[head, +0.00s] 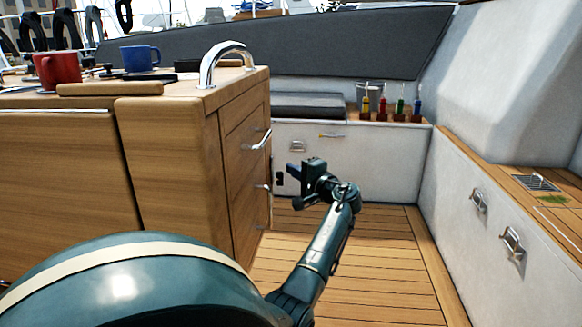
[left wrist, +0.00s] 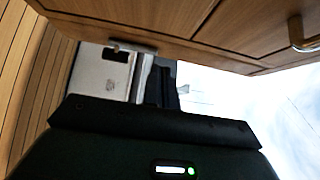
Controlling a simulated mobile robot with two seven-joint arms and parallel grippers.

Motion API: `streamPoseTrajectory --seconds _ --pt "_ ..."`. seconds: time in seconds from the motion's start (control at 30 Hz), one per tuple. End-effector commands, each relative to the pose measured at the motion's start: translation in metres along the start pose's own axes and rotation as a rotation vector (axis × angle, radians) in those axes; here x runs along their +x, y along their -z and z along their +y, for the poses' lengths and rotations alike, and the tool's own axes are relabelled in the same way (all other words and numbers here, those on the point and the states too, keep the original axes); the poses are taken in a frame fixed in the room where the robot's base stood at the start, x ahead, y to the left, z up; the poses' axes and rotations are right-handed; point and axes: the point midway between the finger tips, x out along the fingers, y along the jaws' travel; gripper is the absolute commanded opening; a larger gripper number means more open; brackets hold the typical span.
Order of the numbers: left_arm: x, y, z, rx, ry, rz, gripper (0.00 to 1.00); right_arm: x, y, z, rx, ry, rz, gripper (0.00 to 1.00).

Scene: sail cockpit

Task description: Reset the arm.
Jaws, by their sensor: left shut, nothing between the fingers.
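My left gripper (head: 300,186) is at the middle of the head view, at the end of my raised dark teal arm. It is shut and empty, in front of the white locker wall and just right of the wooden cabinet (head: 240,165) with its drawers. It touches nothing that I can see. In the left wrist view the dark gripper housing (left wrist: 150,145) fills the bottom, with a small lit indicator. The fingertips are not clear there. My right gripper is not in view.
The cabinet top carries a red mug (head: 57,70) and a blue mug (head: 140,58). Its drawer handles (head: 261,140) stick out near my gripper. Several coloured bottles (head: 399,108) stand on the back ledge. The wooden floor (head: 365,250) is clear. A white bench side (head: 470,190) bounds the right.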

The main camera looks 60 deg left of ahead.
Motion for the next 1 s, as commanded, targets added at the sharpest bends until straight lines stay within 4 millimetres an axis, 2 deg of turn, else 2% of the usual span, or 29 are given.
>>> streamPoseTrajectory --seconds 0.1,0.3,0.5,0.77,0.87,1.0 --pt "-0.029 -0.001 -0.004 0.0 -0.002 0.002 0.0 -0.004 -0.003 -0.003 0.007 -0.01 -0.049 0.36" --pt "-0.064 -0.001 -0.003 0.0 -0.001 0.002 0.0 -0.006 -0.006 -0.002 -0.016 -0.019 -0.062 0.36" --pt "-0.077 -0.002 -0.001 -0.001 0.0 0.0 0.0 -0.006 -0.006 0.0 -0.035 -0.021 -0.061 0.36" --pt "-0.078 -0.002 -0.003 -0.001 0.0 0.0 0.0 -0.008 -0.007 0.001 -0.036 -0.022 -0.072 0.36" --pt "-0.078 -0.002 -0.019 -0.002 0.0 0.0 0.0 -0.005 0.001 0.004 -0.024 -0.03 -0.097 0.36" --pt "-0.078 -0.002 -0.065 -0.002 0.0 0.0 0.0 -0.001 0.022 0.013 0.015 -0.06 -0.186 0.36"
